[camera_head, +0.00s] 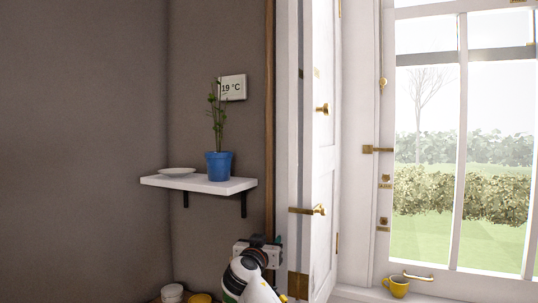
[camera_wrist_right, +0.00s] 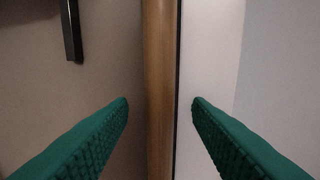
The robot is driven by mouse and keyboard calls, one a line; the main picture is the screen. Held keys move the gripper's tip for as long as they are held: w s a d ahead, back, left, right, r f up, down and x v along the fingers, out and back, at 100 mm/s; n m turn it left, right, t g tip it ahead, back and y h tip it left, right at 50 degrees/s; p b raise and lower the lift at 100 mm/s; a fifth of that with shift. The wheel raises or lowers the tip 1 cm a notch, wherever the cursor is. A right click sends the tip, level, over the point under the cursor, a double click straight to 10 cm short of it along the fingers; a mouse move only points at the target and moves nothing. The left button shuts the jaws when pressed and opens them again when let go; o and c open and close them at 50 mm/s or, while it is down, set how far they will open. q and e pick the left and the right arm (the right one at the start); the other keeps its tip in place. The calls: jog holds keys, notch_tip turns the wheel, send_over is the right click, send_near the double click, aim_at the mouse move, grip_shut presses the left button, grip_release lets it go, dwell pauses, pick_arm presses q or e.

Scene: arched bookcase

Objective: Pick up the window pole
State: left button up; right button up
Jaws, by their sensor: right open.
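The window pole (camera_head: 270,120) is a long wooden pole standing upright against the wall beside the white door frame in the head view. Its lower part is hidden behind my right arm. My right gripper (camera_head: 264,239) is low in front of the pole. In the right wrist view, the pole (camera_wrist_right: 159,60) runs vertically through the middle. The two green fingers of my right gripper (camera_wrist_right: 160,102) are open on either side of it, with gaps to both. I cannot tell how deep the pole sits between them. My left gripper is not in view.
A white shelf (camera_head: 225,186) with a blue plant pot (camera_head: 219,166) and a white dish (camera_head: 177,171) juts out left of the pole. The white door (camera_head: 323,180) with brass handles is close on the right.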

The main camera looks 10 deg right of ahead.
grip_shut()
jog(key=shift+r, duration=0.1)
dwell(0.3)
